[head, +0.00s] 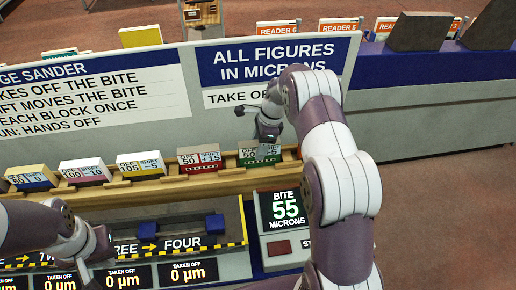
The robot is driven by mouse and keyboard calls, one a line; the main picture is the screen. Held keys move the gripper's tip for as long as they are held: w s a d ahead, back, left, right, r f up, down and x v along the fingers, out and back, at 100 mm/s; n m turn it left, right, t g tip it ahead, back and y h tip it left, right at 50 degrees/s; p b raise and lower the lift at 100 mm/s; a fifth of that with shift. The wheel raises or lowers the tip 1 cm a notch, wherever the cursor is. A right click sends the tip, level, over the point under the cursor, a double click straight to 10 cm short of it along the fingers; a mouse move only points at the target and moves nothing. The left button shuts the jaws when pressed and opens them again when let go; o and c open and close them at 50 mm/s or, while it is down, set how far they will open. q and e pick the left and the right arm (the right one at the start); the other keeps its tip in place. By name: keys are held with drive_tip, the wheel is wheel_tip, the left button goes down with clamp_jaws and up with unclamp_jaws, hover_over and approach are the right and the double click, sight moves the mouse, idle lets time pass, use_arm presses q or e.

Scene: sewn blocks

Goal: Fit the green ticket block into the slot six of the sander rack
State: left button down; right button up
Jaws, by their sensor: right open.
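The green ticket block (247,162) stands on the wooden ledge, marked 50 and -5. My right gripper (267,151) is open and points down at this block, its fingers overlapping the block's right part. I cannot tell whether they touch it. No slot marked six is readable; my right arm covers part of the area to the right. My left gripper (103,247) is low at the left, over the deck's front; its fingers are not clear.
A red block (199,160) stands left of the green one, with several other ticket blocks farther left. A BITE display (285,208) reads 55 microns. A blue bar (215,224) sits on the deck. Sign boards (270,62) stand behind the ledge.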

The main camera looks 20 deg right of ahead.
drive_tip(key=v, duration=0.4)
drive_tip(key=shift+d+r, duration=0.1)
drive_tip(key=shift+r, duration=0.1)
drive_tip(key=p+v, duration=0.3)
drive_tip(key=v, duration=0.3)
drive_tip(key=shift+p, duration=0.4)
drive_tip(key=s+a+r+n+h, duration=0.2)
drive_tip(key=s+a+n, duration=0.3)
drive_tip(key=s+n, duration=0.65)
drive_tip(key=s+a+r+n+h, duration=0.1)
drive_tip(key=s+a+r+n, duration=0.1)
drive_tip(key=s+a+n, duration=0.7)
drive_tip(key=s+d+f+b, duration=0.3)
drive_tip(key=f+b, duration=0.2)
drive_tip(key=b, duration=0.1)
drive_tip(key=shift+s+d+f+n+t, duration=0.15)
drive_tip(key=shift+d+f+n+t, duration=0.15)
drive_tip(key=shift+f+n, duration=0.1)
drive_tip(key=shift+a, duration=0.1)
